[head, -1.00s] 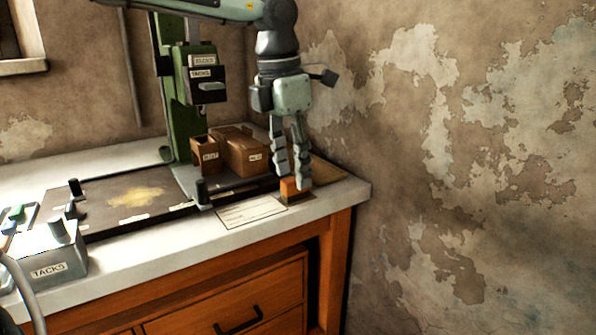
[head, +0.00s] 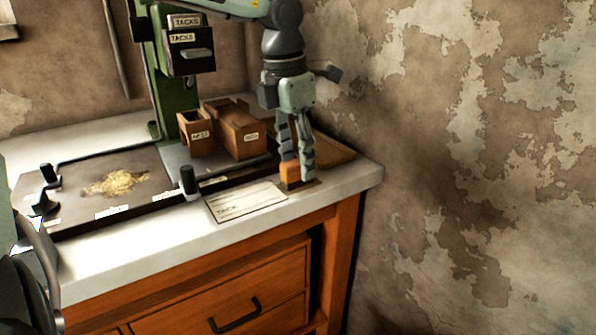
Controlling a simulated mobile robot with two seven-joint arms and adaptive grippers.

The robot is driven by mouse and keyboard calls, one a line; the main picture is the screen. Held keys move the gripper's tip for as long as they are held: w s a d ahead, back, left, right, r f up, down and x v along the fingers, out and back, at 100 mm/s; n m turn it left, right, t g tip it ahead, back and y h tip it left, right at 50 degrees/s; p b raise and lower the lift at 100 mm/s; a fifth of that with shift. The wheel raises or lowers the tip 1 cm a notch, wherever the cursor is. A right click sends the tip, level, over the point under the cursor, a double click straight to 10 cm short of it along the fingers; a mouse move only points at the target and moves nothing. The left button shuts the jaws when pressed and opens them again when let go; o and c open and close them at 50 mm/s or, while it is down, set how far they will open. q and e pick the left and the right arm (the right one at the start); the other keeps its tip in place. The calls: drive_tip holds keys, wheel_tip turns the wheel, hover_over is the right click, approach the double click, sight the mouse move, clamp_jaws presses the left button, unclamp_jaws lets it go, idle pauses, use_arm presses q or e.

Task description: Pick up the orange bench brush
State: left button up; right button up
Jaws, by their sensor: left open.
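The orange bench brush (head: 290,172) stands near the right front corner of the white bench top, in the head view. A dark strip shows at its base. My left gripper (head: 297,170) points down over it from above, with its fingers open. One finger reaches down along the brush's right side and the other is behind or above it. I cannot tell whether either finger touches the brush.
Two brown wooden boxes (head: 240,137) stand just left of my left gripper. A green press (head: 178,90) rises behind them. A paper card (head: 245,201) lies left of the brush. The peeling wall is close on the right.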

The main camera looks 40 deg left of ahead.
sight(298, 162)
use_arm(q)
wheel_tip(298, 162, down, 2)
drive_tip(key=shift+w+f, duration=0.1)
drive_tip(key=shift+w, duration=0.05)
clamp_jaws()
idle(0.3)
wheel_tip(298, 162, up, 10)
drive_tip(key=shift+r, duration=0.1)
drive_tip(key=c, duration=0.7)
unclamp_jaws()
clamp_jaws()
drive_tip(key=shift+d, duration=0.1)
